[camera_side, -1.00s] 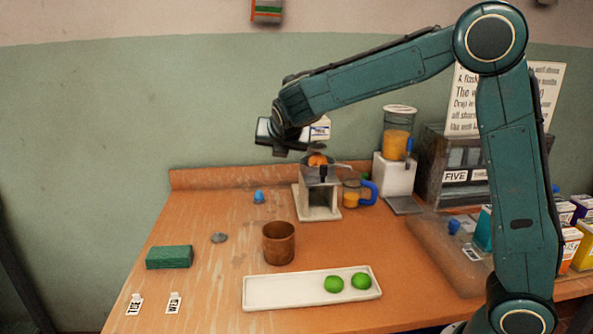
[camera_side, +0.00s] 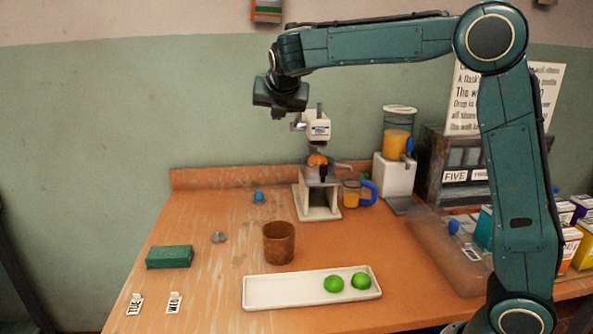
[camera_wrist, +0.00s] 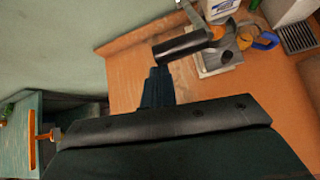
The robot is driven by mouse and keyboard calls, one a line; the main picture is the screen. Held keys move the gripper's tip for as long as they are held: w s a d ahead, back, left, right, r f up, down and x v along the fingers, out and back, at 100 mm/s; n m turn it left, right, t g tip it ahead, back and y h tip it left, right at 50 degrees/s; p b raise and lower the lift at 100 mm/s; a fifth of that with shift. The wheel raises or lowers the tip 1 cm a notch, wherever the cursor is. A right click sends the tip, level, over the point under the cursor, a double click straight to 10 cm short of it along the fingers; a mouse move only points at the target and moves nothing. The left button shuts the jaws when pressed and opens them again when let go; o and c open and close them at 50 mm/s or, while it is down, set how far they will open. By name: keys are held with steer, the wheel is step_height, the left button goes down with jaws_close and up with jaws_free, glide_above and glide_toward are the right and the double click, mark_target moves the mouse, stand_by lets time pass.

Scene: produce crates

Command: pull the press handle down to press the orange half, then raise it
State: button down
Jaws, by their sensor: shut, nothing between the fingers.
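The press (camera_side: 308,204) stands on the wooden table at the back, with its white head (camera_side: 316,127) raised above the orange half (camera_side: 317,160). The orange half sits in the press cup, with a gap under the head. The press handle (camera_side: 298,126) shows as a small grey end left of the head. In the wrist view the handle (camera_wrist: 182,45) is a dark bar just beyond my fingertips. My gripper (camera_side: 280,108) is shut and empty, above and left of the handle. Its closed fingers (camera_wrist: 157,84) point toward the bar; whether they touch it I cannot tell.
A juice jug (camera_side: 351,194) with a blue handle stands right of the press, near a juice dispenser (camera_side: 396,175). A brown cup (camera_side: 278,243), a white tray (camera_side: 290,290) with two limes and a green sponge (camera_side: 169,257) lie in front. The space left of the press is mostly clear.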

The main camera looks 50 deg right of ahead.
steer(key=shift+w+d+r, duration=0.1)
steer(key=shift+d+r, duration=0.1)
steer(key=shift+r, duration=0.3)
steer(key=shift+d+r, duration=0.15)
steer(key=shift+r, duration=0.3)
steer(key=s+a+f, duration=0.2)
steer(key=a+f, duration=0.1)
steer(key=f, duration=0.1)
step_height(320, 180, up, 10)
steer(key=s+a, duration=0.2)
steer(key=shift+s+f, duration=0.15)
steer(key=shift+f, duration=0.05)
